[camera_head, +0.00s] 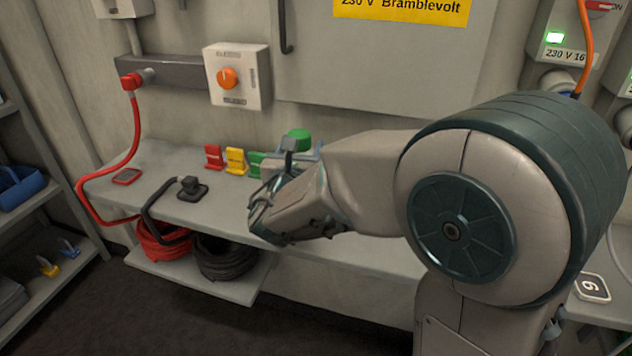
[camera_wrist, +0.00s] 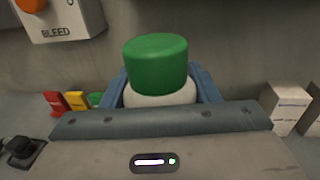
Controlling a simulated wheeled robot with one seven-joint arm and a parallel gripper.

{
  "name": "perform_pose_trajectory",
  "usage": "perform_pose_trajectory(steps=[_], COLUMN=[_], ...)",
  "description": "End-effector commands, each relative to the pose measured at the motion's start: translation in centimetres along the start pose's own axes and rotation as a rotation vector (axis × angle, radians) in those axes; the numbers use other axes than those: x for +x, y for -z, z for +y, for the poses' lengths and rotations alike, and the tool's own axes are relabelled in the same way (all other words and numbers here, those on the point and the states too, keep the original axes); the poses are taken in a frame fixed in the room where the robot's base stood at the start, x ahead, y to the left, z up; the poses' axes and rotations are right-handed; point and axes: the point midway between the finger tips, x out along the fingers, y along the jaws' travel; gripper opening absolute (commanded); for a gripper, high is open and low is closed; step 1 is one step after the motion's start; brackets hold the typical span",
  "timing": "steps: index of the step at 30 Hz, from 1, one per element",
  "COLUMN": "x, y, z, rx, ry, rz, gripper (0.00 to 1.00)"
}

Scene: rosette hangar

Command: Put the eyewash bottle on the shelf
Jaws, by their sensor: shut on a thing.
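The eyewash bottle has a green cap (camera_wrist: 155,62) and a white shoulder (camera_wrist: 160,95), seen upright in the wrist view. My gripper (camera_wrist: 162,90) is shut on it, with blue fingers on both sides of its white part. In the head view the green cap (camera_head: 299,134) shows just behind my gripper (camera_head: 290,165), over the grey bench shelf (camera_head: 160,155). The bottle's lower body is hidden by my gripper, and I cannot tell whether its base touches the bench.
Red (camera_head: 213,156), yellow (camera_head: 236,160) and green (camera_head: 256,164) pieces stand left of the bottle. A black plug (camera_head: 191,188) and a red-cased device (camera_head: 127,176) lie farther left. White boxes (camera_wrist: 288,106) stand right in the wrist view. A shelf rack (camera_head: 50,205) stands at far left.

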Motion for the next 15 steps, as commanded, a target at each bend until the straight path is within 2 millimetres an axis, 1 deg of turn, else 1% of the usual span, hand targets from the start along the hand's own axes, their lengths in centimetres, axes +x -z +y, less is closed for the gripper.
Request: perform_pose_trajectory(steps=[1, 8, 12, 15], x=[0.0, 0.0, 0.0, 0.0], y=[0.9, 2.8, 4.8, 5.7], z=[0.0, 0.0, 0.0, 0.0], rx=[-0.001, 0.000, -0.002, 0.000], ry=[0.000, 0.000, 0.000, 0.000], rz=[0.000, -0.001, 0.000, -0.001], gripper=[0.21, 0.21, 0.21, 0.21])
